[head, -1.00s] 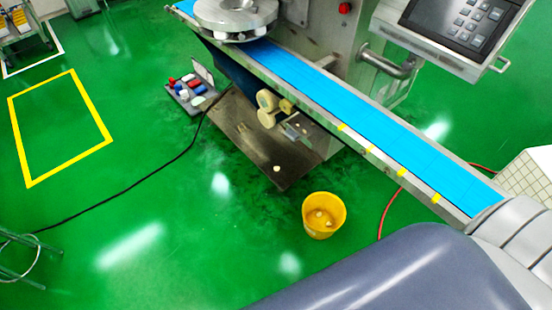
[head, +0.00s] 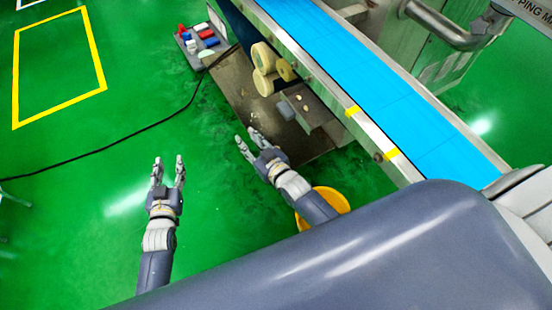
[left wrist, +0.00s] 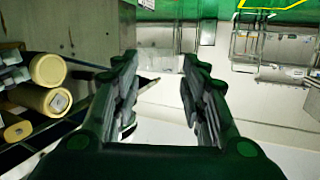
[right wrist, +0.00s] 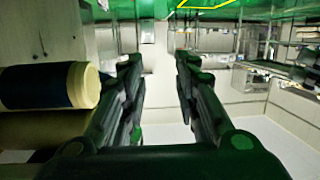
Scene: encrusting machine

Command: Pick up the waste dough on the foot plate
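The brown metal foot plate (head: 232,88) lies low beside the machine in the head view. A small pale spot (head: 253,115) shows on it; I cannot tell if it is the waste dough. My right gripper (head: 246,138) is over the plate's near edge in that view and covers part of it. It is open and empty in the right wrist view (right wrist: 160,75). My left gripper (head: 168,163) is further left, over the green floor, clear of the plate. It is open and empty in the left wrist view (left wrist: 160,70). No dough shows in either wrist view.
A yellow bucket (head: 335,198) stands near the plate, partly hidden by my right arm. Pale rollers (head: 265,60) and the blue conveyor (head: 340,60) border the plate. A grey tray of coloured items (head: 190,46) and a black cable (head: 120,140) lie left. Open floor is at left.

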